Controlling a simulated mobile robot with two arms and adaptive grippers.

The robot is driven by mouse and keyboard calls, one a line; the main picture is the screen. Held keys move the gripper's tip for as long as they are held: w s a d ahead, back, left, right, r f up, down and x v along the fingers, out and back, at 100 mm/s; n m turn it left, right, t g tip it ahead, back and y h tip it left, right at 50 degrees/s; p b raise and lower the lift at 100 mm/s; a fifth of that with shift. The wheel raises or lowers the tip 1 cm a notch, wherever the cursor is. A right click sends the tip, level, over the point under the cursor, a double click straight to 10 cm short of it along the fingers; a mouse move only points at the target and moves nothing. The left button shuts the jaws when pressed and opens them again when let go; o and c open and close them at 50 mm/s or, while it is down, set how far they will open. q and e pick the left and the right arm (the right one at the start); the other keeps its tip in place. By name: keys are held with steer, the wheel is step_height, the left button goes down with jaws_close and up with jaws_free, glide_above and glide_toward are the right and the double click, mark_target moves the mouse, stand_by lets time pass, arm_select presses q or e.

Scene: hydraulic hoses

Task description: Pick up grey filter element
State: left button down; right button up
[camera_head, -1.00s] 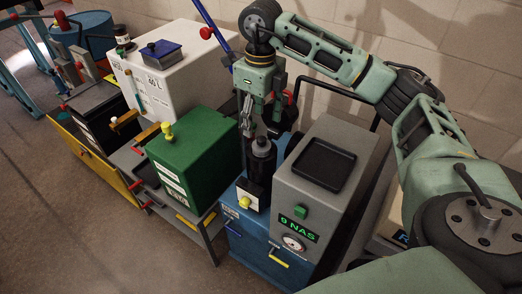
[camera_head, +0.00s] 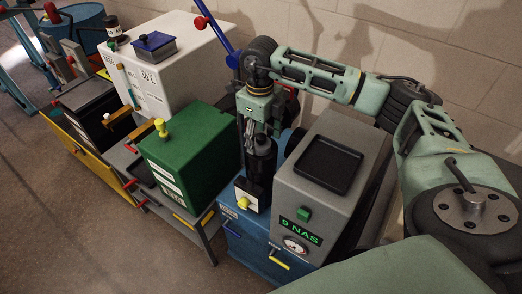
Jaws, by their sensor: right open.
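A dark grey upright cylinder (camera_head: 262,165), which looks like the grey filter element, stands in a narrow dark holder between the green box and the grey unit. My right gripper (camera_head: 259,133) points straight down over its top. The gripper is open, and its fingers are at the cylinder's upper end. Whether they touch it is too small to tell. The cylinder's lower part is partly hidden in the holder. My left gripper is not in view.
The green box (camera_head: 187,150) with a yellow knob stands close on the left. The grey unit (camera_head: 300,192) with a black tray (camera_head: 328,165) and "9 NAS" display stands close on the right. A blue lever (camera_head: 216,33) with a red ball rises behind.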

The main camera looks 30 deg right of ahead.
steer(key=shift+w+d+f, duration=0.1)
steer(key=shift+f, duration=0.65)
steer(key=shift+r, duration=0.1)
steer(key=c, duration=0.4)
jaws_close()
